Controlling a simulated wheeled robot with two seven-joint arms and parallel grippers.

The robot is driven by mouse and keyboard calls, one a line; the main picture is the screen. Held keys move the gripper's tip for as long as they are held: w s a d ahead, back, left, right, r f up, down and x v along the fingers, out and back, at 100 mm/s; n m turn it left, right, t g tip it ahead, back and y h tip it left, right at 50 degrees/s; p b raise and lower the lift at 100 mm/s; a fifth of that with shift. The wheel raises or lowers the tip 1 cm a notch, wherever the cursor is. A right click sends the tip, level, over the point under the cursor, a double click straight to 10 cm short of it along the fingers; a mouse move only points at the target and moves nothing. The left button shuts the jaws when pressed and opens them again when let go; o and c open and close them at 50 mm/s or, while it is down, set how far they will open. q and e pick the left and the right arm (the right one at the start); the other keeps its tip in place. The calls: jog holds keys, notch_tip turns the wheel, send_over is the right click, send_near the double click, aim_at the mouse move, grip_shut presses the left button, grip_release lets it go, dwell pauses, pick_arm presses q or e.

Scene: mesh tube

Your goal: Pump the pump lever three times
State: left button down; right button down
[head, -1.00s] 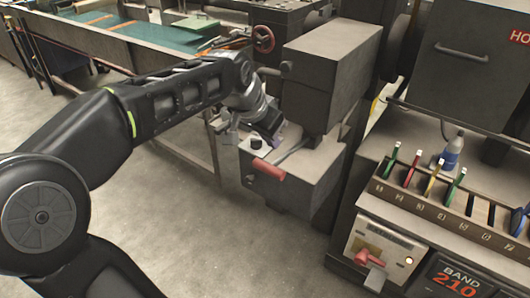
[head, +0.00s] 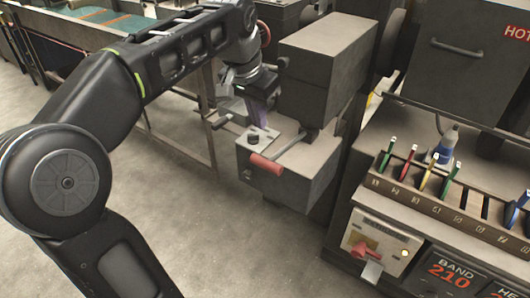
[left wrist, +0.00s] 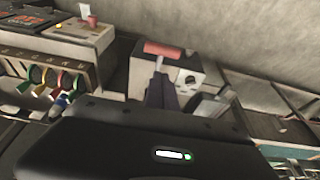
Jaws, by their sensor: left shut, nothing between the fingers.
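The pump lever (head: 267,164) has a red cylindrical handle on a thin metal rod. The rod slopes down over the top of a grey pump block (head: 285,183), so the handle sits low at its front edge. In the left wrist view the red handle (left wrist: 161,50) shows beyond my fingers. My left gripper (head: 259,118) is shut and empty, pointing down above and behind the handle, apart from it. It also shows in the left wrist view (left wrist: 161,88). My right gripper is in neither view.
At right, a rack (head: 430,195) holds coloured tools, with a bottle (head: 447,147) behind. Open floor lies in front.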

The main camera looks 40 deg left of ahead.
aim_at(267, 161)
pick_arm(q)
jog(key=x, duration=0.8)
jog(key=s+x, duration=0.1)
jog(key=x, duration=0.3)
jog(key=shift+f, duration=0.45)
